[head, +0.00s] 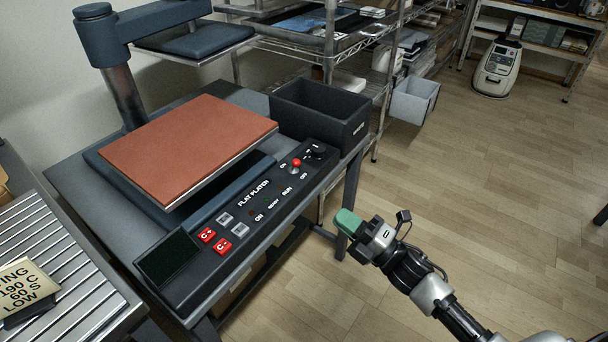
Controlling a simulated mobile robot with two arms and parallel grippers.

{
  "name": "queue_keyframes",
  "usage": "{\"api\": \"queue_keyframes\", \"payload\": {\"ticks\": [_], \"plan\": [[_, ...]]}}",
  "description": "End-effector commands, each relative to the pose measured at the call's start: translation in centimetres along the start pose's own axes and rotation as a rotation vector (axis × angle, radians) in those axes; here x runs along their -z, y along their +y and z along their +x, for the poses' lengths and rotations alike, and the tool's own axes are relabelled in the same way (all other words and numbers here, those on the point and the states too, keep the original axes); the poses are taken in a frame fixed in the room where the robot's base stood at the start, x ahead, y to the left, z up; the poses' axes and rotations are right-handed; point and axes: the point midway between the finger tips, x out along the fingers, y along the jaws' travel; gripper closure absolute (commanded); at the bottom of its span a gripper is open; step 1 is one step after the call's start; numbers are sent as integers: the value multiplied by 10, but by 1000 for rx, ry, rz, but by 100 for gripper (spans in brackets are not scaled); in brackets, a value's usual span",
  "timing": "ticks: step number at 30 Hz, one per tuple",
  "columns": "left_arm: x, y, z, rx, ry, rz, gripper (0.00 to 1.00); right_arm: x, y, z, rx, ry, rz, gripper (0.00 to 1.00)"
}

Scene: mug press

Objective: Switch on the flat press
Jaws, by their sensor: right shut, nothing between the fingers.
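The flat press stands on a dark bench at the left of the head view, with a red-brown platen (188,146) and a sloped control panel (240,222) marked "FLAT PLATEN". Near the panel's far right end are a small red-tipped switch (296,163) with ON and OFF labels and a black knob (315,150). The display (167,257) is dark. My right gripper (346,222), with green fingertips, is shut and empty. It is right of the panel, past the bench's edge in the picture, apart from the switch. My left gripper is out of view.
A black open bin (320,113) stands on the bench behind the switch. A slatted conveyor (55,265) with a sign (22,287) is at the left. Wire shelving (330,45) stands behind.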

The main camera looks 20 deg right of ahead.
Motion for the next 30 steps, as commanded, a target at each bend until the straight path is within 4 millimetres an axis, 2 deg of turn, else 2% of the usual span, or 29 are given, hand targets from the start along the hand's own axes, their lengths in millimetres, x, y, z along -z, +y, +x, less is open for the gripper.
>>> {"api": "queue_keyframes", "payload": {"ticks": [5, 18, 24, 30], "plan": [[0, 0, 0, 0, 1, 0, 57, 0, 0, 15, -3, 1, 1, 100], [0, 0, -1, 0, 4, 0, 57, 0, 1, 104, -3, 0, -1, 100], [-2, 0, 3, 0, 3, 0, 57, -22, -1, 122, 0, -1, 1, 100], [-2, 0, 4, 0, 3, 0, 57, -29, -1, 128, 1, -1, 2, 100]]}}
